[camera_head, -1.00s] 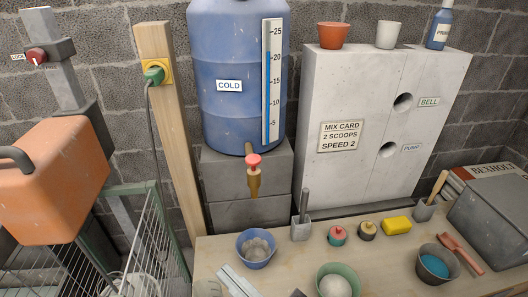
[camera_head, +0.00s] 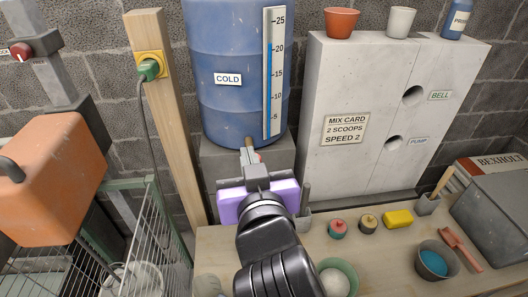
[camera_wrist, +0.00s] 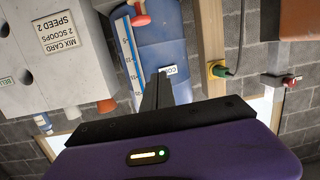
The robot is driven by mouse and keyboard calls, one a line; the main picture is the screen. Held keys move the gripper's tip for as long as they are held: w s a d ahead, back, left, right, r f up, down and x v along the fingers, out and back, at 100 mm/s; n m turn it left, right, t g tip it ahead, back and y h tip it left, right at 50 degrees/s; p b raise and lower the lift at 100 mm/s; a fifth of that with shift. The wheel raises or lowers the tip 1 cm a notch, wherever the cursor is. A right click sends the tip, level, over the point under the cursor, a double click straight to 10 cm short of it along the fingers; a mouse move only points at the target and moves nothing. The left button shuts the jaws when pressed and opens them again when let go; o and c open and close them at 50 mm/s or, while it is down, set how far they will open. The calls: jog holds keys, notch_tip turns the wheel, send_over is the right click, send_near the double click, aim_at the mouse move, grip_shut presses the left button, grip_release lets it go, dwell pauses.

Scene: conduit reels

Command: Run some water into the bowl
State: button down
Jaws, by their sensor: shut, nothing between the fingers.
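The blue water barrel (camera_head: 228,100) marked COLD stands on grey blocks (camera_head: 215,165) at the back. In the wrist view, which is upside down, the red handle (camera_wrist: 141,20) is near the top, apart from my shut, empty fingers (camera_wrist: 162,76). The blue bowl below the tap, seen earlier with lumpy grey contents, is now hidden behind my arm. A green bowl (camera_head: 352,268) with white powder is partly covered by my arm.
On the bench (camera_head: 212,248) are a dark bowl (camera_head: 428,270) with blue contents, a yellow sponge (camera_head: 398,218), two small knobbed pieces, a pink scoop (camera_head: 455,243) and a grey bin (camera_head: 495,215).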

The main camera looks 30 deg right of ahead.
jog(key=shift+s+d+f+m+g, duration=0.25)
jog(key=shift+d+f, duration=0.1)
jog(key=shift+f, duration=0.15)
jog(key=shift+s+d+f+m+g, duration=0.15)
jog(key=shift+d+f+g, duration=0.15)
jog(key=shift+f, duration=0.15)
jog(key=shift+w, duration=0.15)
jog(key=w+d+f+p, duration=0.2)
jog(key=w+f, duration=0.4)
jog(key=w, duration=0.3)
jog(key=shift+d+f, duration=0.25)
jog(key=shift+d, duration=0.2)
